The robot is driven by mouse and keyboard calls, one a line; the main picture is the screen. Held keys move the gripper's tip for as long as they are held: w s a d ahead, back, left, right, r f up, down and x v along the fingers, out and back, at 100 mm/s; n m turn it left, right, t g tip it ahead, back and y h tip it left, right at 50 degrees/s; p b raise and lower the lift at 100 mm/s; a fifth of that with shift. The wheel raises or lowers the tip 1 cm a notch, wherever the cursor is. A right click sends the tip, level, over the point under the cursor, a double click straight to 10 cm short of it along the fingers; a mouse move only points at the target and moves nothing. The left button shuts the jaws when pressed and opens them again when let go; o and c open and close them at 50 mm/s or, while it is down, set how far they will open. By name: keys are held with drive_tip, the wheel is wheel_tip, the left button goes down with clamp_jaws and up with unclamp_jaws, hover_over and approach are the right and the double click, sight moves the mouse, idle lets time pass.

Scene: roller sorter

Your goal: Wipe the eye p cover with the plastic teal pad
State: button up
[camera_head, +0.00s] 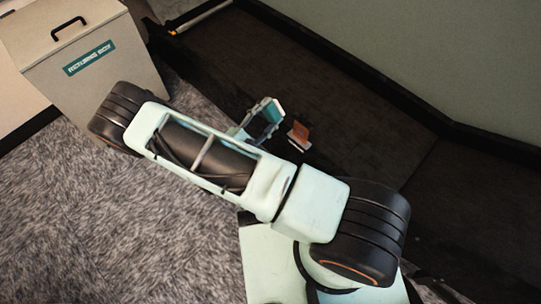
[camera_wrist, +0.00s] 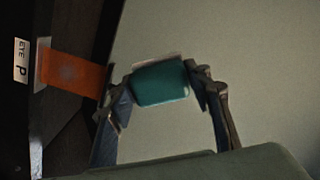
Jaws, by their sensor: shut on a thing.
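My gripper (camera_wrist: 160,85) is shut on a teal pad (camera_wrist: 160,84), with a finger at each side of it in the wrist view. In the head view my gripper (camera_head: 262,118) shows beyond my arm, and the pad (camera_head: 273,108) is at its tip. The eye p cover is an orange translucent piece (camera_wrist: 75,72) at the left of the wrist view, next to a white label reading "EYE P" (camera_wrist: 21,60). A pale smudge shows on its middle. In the head view the cover (camera_head: 299,132) is just right of my gripper. The pad looks apart from the cover.
A dark surface (camera_head: 370,125) surrounds the cover, with a grey-green wall (camera_head: 440,60) behind it. A beige "RETURNS BOX" (camera_head: 95,75) stands at upper left. Grey carpet (camera_head: 90,230) lies open at lower left.

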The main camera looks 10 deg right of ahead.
drive_tip(key=g+h+b, duration=0.1)
drive_tip(key=g+b, duration=0.1)
drive_tip(key=b, duration=0.4)
approach(301, 129)
drive_tip(key=w+a+f, duration=0.2)
drive_tip(key=a+f, duration=0.1)
drive_tip(key=shift+p+x, duration=0.7)
drive_tip(key=shift+x, duration=2.15)
drive_tip(key=shift+w+d+r, duration=0.2)
drive_tip(key=shift+w+d, duration=0.4)
drive_tip(key=shift+d, duration=0.2)
